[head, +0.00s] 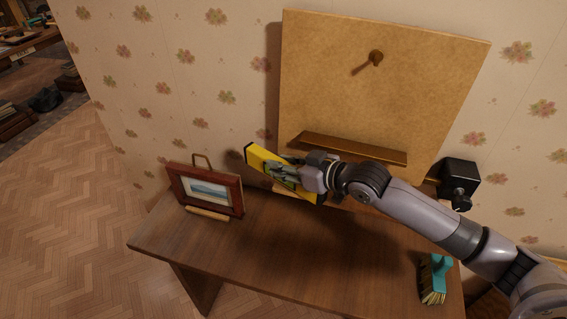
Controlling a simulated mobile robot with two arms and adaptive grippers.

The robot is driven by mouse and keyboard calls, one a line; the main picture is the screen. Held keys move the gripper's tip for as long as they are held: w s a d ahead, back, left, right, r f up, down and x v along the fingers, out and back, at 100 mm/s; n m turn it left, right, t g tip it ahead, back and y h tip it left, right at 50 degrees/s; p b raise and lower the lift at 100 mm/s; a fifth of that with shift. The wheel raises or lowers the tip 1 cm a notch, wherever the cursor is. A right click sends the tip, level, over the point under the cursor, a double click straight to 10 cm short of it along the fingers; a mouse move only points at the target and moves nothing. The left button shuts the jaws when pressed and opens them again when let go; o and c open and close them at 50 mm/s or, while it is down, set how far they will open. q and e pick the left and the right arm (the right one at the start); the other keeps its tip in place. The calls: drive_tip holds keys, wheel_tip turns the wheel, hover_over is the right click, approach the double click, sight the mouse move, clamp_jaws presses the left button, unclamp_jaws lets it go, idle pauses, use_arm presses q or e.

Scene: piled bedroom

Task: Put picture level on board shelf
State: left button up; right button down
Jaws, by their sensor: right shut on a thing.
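The yellow picture level (262,160) is in the jaws of my right gripper (286,174), in front of the board's lower left. The level is tilted, its upper left end higher than its lower right end. My right gripper is shut on its middle and hides part of it. The board (330,85) leans or hangs at the wall, with a narrow brown shelf (350,148) across its lower part. The level shows just left of and below the shelf's left end; I cannot tell the depth gap. My left gripper is not in view.
A red-framed picture (208,192) stands on a small wooden stand at the table's left. A peg (375,58) sticks out of the board above the shelf. A black box (458,178) and a teal brush (435,277) are at the right. The table's (240,250) front middle is clear.

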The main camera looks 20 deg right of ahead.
drive_tip(key=shift+f, duration=0.1)
drive_tip(key=c, duration=1.3)
unclamp_jaws()
drive_tip(key=shift+s+d, duration=0.2)
drive_tip(key=shift+s, duration=0.15)
drive_tip(key=b+v, duration=0.3)
drive_tip(key=v, duration=0.7)
drive_tip(key=shift+d, duration=0.2)
drive_tip(key=shift+s+d+r+b, duration=0.1)
drive_tip(key=shift+s+r+b, duration=0.2)
drive_tip(key=shift+s+r, duration=0.2)
drive_tip(key=shift+w, duration=0.1)
